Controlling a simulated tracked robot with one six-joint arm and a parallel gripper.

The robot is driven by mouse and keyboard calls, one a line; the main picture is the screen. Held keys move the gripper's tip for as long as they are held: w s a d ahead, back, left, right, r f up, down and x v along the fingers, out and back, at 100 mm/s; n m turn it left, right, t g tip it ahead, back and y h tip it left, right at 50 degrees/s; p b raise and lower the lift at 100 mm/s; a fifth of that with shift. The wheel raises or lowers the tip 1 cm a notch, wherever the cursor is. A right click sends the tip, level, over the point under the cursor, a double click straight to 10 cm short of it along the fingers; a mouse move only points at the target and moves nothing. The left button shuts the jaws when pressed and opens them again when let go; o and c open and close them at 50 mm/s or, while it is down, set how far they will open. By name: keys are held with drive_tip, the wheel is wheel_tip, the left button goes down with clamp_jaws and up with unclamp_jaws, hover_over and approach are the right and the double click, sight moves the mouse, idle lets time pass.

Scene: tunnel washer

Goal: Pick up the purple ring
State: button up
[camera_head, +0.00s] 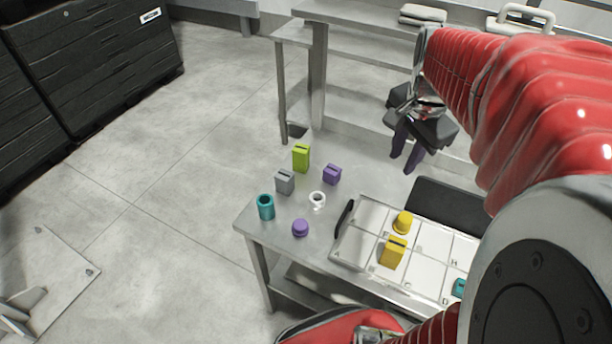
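A short round purple piece (300,228) stands near the front left of the steel table; I cannot tell whether it has a hole. A purple block (332,174) with a slot in its top stands farther back. A white ring (317,200) lies between them, and no other purple ring shows. My gripper (405,163) hangs above the back right of the table, well apart from the purple pieces. Its two dark purple fingers point down with a gap between them and nothing held.
A teal hollow cylinder (265,207), a grey block (284,182) and a green block (301,158) stand close by on the table (262,230). A white compartment tray (345,254) with yellow pieces lies to the right. A steel shelf stands behind.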

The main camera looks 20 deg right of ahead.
drive_tip(key=s+a+n+t, duration=0.2)
drive_tip(key=a+n, duration=0.6)
drive_tip(key=a, duration=0.2)
drive_tip(key=s+a+n+t+y, duration=0.1)
drive_tip(key=s+a+n, duration=0.2)
drive_tip(key=a+n, duration=0.5)
drive_tip(key=a, duration=0.3)
drive_tip(key=shift+a+r+t, duration=0.2)
drive_tip(key=shift+r+t, duration=0.2)
drive_tip(key=shift+o, duration=0.5)
